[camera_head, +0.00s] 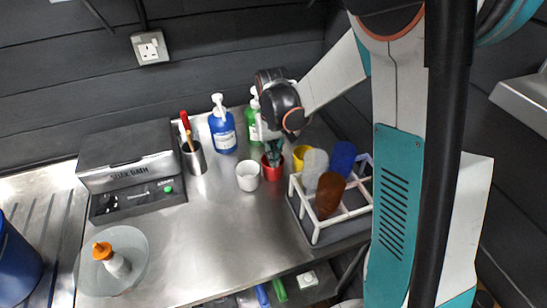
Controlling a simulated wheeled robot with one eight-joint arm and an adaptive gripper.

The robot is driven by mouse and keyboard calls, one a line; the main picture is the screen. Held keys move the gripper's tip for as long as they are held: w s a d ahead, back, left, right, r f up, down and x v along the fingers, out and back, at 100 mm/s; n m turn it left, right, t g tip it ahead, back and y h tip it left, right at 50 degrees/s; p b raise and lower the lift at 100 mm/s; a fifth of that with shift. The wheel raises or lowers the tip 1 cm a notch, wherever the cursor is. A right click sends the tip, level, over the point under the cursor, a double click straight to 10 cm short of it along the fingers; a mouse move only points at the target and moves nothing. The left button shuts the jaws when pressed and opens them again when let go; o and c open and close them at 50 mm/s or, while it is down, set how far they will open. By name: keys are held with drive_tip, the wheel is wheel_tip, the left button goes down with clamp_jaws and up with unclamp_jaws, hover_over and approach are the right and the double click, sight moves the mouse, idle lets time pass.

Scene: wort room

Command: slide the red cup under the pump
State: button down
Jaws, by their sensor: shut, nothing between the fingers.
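The red cup (271,173) stands on the steel counter, between a white cup (247,177) on its left and a yellow cup (301,155) on its right. My gripper (274,160) points down at the red cup and is shut with nothing held. Its fingertips overlap the cup's mouth in the picture; I cannot tell whether they are inside it or behind it. Two pump bottles stand behind: a blue one (223,134) with a white pump head at left, and a green one (254,130), partly hidden by my gripper. The red cup is in front of the green bottle.
A white rack (315,234) with brown, grey and blue pieces stands to the right. A steel holder (194,160) with tools and a grey shaker bath (130,165) are at left. A round dish (105,287) holds an orange-capped bottle (109,257). The counter's middle front is clear.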

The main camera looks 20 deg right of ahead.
wheel_tip(320, 180, up, 10)
drive_tip(key=p, duration=0.6)
drive_tip(key=s+f+b, duration=0.2)
drive_tip(key=s+b, duration=0.1)
drive_tip(key=s, duration=0.4)
drive_tip(key=shift+m, duration=0.3)
drive_tip(key=f+b, duration=0.1)
drive_tip(key=f, duration=0.5)
drive_tip(key=f+b, duration=0.1)
drive_tip(key=f, duration=0.3)
drive_tip(key=shift+w+a+b, duration=0.2)
drive_tip(key=shift+a+b, duration=0.05)
drive_tip(key=shift+b, duration=0.05)
drive_tip(key=w, duration=0.8)
drive_tip(key=shift+w+d+b, duration=0.1)
drive_tip(key=shift+d+b, duration=0.15)
drive_tip(key=shift+b, duration=0.1)
drive_tip(key=shift+r, duration=0.15)
wheel_tip(320, 180, up, 10)
drive_tip(key=p, duration=0.6)
